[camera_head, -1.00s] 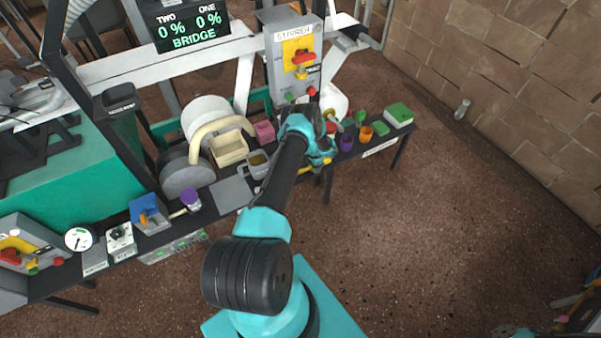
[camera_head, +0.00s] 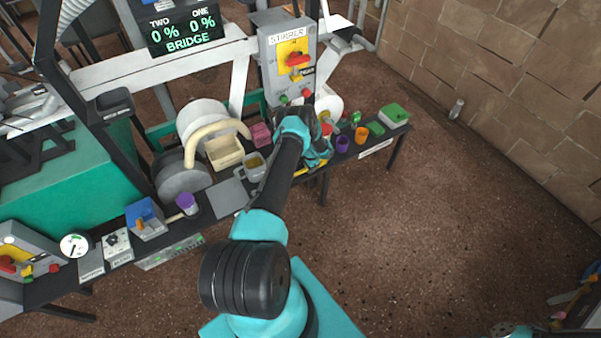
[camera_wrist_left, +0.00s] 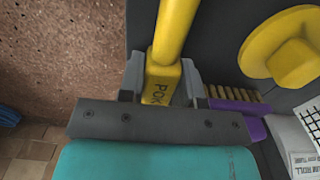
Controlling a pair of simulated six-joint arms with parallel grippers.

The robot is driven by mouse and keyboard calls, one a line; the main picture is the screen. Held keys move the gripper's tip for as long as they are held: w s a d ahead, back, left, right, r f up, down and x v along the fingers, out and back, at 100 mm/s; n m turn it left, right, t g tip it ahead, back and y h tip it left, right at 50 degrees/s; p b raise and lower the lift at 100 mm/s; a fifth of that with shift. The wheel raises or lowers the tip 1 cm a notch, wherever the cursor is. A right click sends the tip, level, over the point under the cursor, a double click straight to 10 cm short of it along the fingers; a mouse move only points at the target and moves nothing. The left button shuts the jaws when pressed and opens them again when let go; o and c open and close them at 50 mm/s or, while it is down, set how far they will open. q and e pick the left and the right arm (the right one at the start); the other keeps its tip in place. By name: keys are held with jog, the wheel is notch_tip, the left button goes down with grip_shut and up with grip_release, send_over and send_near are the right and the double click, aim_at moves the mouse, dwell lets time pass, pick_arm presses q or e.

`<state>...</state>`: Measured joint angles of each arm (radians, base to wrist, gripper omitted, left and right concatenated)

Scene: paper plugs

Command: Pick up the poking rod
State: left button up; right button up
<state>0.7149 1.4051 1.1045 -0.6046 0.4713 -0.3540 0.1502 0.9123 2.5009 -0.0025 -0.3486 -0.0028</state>
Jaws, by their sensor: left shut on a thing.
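The poking rod (camera_wrist_left: 173,32) is yellow, with a thicker block at one end marked "POK", the rest of the lettering cut off. In the left wrist view the two grey fingers of my left gripper (camera_wrist_left: 162,80) stand on either side of this block and are shut on it. The rod runs up out of that view, over the dark bench top near its edge. In the head view my left gripper is mostly hidden by its own wrist above the bench, and a bit of yellow (camera_head: 318,166) shows beside it. My right gripper is not clearly seen.
A purple brush (camera_wrist_left: 238,108) and a yellow round knob (camera_wrist_left: 290,60) lie close right of the gripper in the wrist view. A purple cup (camera_head: 343,144), an orange cup (camera_head: 361,134) and a green box (camera_head: 394,116) stand right along the bench. The floor in front is clear.

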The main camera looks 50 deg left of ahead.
pick_arm(q)
jog(key=shift+r, duration=0.2)
jog(key=shift+r, duration=0.6)
notch_tip(320, 180, up, 2)
jog(key=shift+r, duration=0.15)
jog(key=s+d+r, duration=0.1)
jog(key=s+d, duration=0.9)
jog(key=d, duration=0.2)
jog(key=shift+s, duration=0.2)
jog(key=shift+d+r, duration=0.1)
dwell(0.4)
